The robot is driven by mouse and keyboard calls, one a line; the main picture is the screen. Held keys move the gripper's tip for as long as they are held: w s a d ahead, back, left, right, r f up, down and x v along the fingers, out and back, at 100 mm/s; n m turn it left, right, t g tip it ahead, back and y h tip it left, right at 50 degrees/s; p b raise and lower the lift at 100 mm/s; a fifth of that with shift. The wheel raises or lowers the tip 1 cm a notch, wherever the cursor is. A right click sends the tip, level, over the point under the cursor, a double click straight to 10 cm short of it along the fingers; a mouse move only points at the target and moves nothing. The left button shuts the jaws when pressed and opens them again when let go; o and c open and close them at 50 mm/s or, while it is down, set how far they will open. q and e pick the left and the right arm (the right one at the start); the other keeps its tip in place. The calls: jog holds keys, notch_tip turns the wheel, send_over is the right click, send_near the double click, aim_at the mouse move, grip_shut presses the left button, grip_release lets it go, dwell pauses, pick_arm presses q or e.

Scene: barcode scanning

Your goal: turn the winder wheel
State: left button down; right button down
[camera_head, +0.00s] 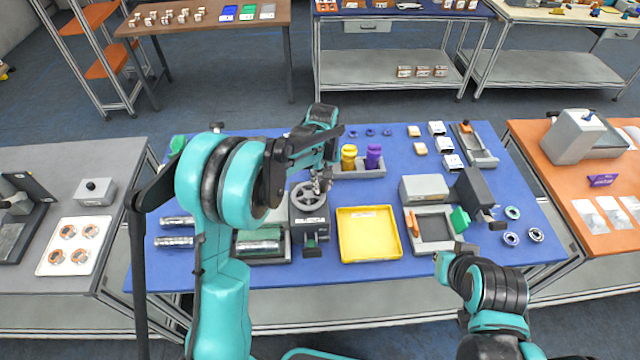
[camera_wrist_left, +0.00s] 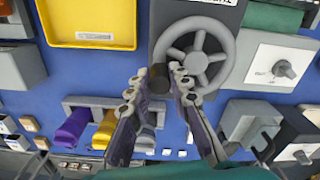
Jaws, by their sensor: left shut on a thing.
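The winder wheel (camera_head: 308,198) is a grey spoked wheel on top of a dark grey winder box (camera_head: 310,226) at the middle of the blue table. In the left wrist view the wheel (camera_wrist_left: 197,58) fills the upper middle, with a dark handle knob (camera_wrist_left: 159,76) at its rim. My left gripper (camera_head: 322,182) reaches down over the far edge of the wheel. In the left wrist view its two fingers (camera_wrist_left: 159,84) are shut on the knob, which they partly hide. My right gripper (camera_head: 447,258) hangs near the table's front right edge, away from the winder; its fingers are too small to read.
A yellow tray (camera_head: 342,236) lies right of the winder. A grey holder (camera_head: 362,171) with yellow and purple pieces stands behind it. A device with a green roll (camera_head: 258,235) sits close on the left. A grey machine (camera_head: 425,188) stands at the right.

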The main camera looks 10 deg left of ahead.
aim_at(316, 205)
pick_arm(q)
jog(key=m, duration=0.2)
jog(key=s+m+b, duration=0.2)
jog(key=m, duration=0.1)
jog(key=shift+d+f+m, duration=0.1)
jog(key=shift+d+m, duration=0.2)
jog(key=shift+d, duration=0.1)
jog(key=m, duration=0.2)
jog(key=s+m+b, duration=0.1)
jog(key=s+m, duration=0.1)
jog(key=m, duration=0.1)
jog(key=shift+s+a+m, duration=0.1)
jog(key=shift+a+m, duration=0.05)
jog(key=shift+m, duration=0.15)
jog(key=m, duration=0.1)
jog(key=s+a+m, duration=0.1)
jog(key=m, duration=0.1)
jog(key=m+b, duration=0.1)
jog(key=m, duration=0.1)
jog(key=shift+s+a, duration=0.15)
jog(key=shift+s, duration=0.2)
jog(key=shift+s+a+m+b, duration=0.25)
jog(key=shift+a+m, duration=0.15)
jog(key=shift+m, duration=0.8)
jog(key=shift+s+a+m+b, duration=0.1)
jog(key=shift+s+a+m, duration=0.2)
jog(key=shift+m, duration=0.9)
jog(key=shift+w+a, duration=0.1)
jog(key=c, duration=1.7)
grip_release()
